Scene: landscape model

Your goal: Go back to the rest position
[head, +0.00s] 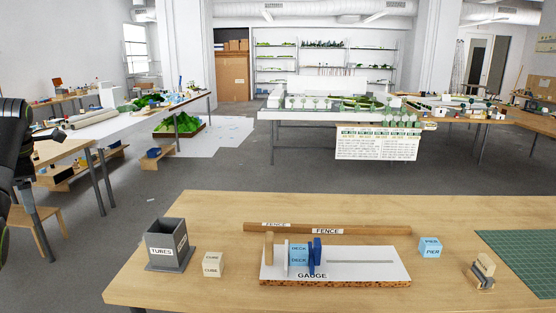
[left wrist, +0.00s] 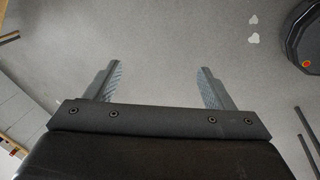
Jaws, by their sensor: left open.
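My left gripper (left wrist: 156,85) shows in the left wrist view with its two fingers spread wide and nothing between them. It hangs over bare grey floor (left wrist: 155,40). In the head view only dark links of my left arm show at the left edge, away from the workbench; the fingers cannot be made out there. My right gripper is in neither view. On the wooden bench (head: 210,290) stands a white gauge board (head: 370,268), with a blue deck block (head: 298,254) between a white plate and a blue slider (head: 316,254).
A grey tubes holder (head: 163,252), a cube (head: 212,264), a wooden fence strip (head: 375,232), a blue pier block (head: 430,247), a wooden stamp-like block (head: 483,268) and a green mat (head: 525,255) are on the bench. Open grey floor lies beyond it; model tables stand further back.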

